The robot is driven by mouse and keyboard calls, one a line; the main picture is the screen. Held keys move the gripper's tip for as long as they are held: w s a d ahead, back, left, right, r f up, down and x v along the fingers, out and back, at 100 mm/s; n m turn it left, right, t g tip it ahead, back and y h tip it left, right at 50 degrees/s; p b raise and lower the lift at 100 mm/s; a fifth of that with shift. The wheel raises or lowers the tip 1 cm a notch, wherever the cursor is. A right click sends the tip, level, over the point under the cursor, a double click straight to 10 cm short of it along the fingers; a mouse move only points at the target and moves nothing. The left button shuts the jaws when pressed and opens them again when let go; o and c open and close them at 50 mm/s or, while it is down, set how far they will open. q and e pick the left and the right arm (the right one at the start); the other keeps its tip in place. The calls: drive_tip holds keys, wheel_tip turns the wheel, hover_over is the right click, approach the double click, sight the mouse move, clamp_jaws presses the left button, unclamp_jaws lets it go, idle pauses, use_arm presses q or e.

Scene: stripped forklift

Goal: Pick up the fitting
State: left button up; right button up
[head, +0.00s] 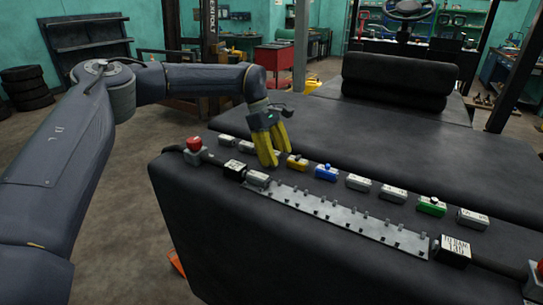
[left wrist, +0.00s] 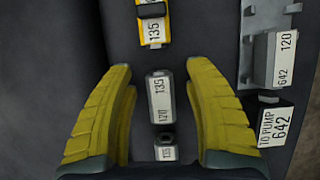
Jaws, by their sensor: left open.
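My left gripper (head: 273,157) has yellow fingers and points down over the row of fittings on the dark padded surface (head: 190,215). In the left wrist view its fingers (left wrist: 159,72) are open, one on each side of a grey fitting (left wrist: 160,98) labelled 135 and 120. I see no contact with it. In the head view the fingers hide this fitting. A yellow fitting (head: 297,162) stands beside it and also shows in the left wrist view (left wrist: 153,22), labelled 135. A smaller grey piece (left wrist: 166,150) marked 135 lies below it there. My right gripper is not in view.
A metal rail with pegs (head: 335,211) runs in front of the row, with a grey fitting (head: 257,180) at its left end. A "TO PUMP 642" block (left wrist: 273,126) is beside it. Blue (head: 326,172) and green (head: 431,206) fittings stand to the right. A red button (head: 194,145) is left.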

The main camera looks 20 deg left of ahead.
use_arm(q)
clamp_jaws()
idle(0.3)
drive_tip(key=shift+r, duration=0.1)
